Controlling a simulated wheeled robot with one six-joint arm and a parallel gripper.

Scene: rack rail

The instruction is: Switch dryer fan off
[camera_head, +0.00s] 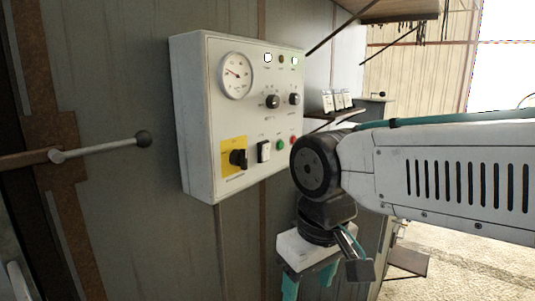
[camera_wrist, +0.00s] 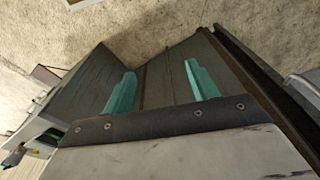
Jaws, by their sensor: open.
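A white control box (camera_head: 195,120) is mounted on the grey wall in the head view. Its front has a round gauge (camera_head: 236,75), two black knobs (camera_head: 272,101) (camera_head: 294,99), a black rotary switch (camera_head: 238,158) on a yellow plate, a black-and-white rocker switch (camera_head: 264,151), and green (camera_head: 280,145) and red (camera_head: 292,140) buttons. Labels are too small to read, so I cannot tell which control is the dryer fan's. My gripper (camera_head: 309,283) is below and right of the box, pointing down, apart from it. Its teal fingers are open and empty, also in the wrist view (camera_wrist: 160,72).
Space before the box's left half looks free.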

